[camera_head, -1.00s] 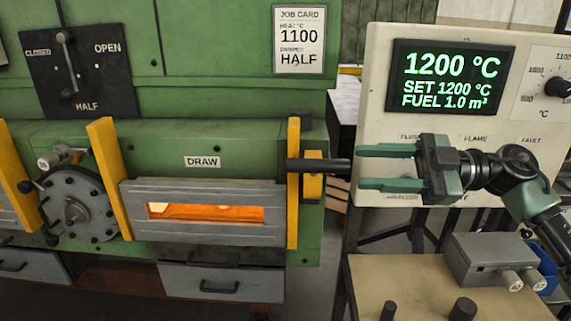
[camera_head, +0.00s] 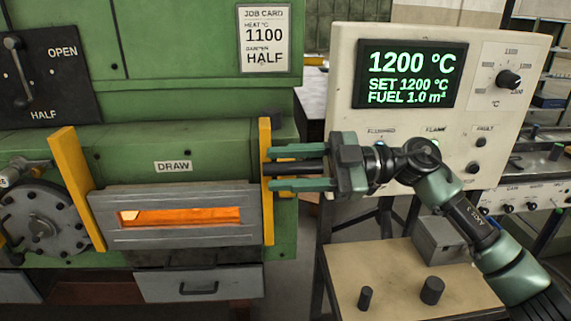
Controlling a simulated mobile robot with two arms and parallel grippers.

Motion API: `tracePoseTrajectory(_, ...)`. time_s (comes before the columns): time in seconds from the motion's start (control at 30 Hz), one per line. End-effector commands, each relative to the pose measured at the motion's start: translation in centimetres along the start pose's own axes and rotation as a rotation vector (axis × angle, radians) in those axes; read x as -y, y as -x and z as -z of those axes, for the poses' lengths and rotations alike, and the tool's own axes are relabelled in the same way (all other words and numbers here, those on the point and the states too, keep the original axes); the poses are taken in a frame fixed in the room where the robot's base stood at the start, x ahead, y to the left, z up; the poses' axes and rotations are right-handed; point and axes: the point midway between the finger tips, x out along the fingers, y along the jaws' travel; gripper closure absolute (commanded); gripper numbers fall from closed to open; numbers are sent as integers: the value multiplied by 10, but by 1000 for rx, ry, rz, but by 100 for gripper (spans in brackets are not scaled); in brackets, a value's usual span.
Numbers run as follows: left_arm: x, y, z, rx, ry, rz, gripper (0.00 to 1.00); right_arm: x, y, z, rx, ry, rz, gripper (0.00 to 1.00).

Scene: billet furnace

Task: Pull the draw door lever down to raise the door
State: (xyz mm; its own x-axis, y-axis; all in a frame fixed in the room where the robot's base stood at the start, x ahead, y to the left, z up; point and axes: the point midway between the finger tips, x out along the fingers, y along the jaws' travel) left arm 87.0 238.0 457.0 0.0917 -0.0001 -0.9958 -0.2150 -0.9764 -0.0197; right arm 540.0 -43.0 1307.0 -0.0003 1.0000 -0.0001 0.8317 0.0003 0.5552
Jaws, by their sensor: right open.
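The draw door lever (camera_head: 294,166) is a dark bar sticking out level to the right from the yellow door guide. My right gripper (camera_head: 272,169) is open, one green finger above the lever and one below it. Its fingertips reach close to the yellow guide; whether they touch the lever I cannot tell. The grey draw door (camera_head: 170,235) sits low between two yellow guides under the DRAW label (camera_head: 173,166), with an orange glow in its slot. My left gripper is not in view.
The control panel (camera_head: 345,85) showing 1200 °C stands just right of the furnace, behind my right arm. A small bench (camera_head: 390,285) below holds dark pegs and a grey box. A damper lever (camera_head: 15,65) is at the upper left. A grey drawer (camera_head: 195,285) is below the door.

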Motion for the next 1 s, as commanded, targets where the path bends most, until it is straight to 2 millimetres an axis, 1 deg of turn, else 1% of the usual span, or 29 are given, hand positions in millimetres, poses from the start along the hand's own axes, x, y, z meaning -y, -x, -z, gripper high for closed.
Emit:
tracePoseTrajectory(0.13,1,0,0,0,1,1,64,0,0,0,0,0,0,57)
tracePoseTrajectory(0.17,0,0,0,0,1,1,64,0,0,0,0,0,0,65)
tracePoseTrajectory(0.2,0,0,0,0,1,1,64,0,0,0,0,0,0,76)
tracePoseTrajectory(0.3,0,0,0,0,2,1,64,0,0,0,0,0,0,100)
tracePoseTrajectory(0.7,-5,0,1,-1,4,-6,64,0,0,0,0,-1,1,100)
tracePoseTrajectory(1.0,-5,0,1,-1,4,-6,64,1,0,0,-1,-2,1,100)
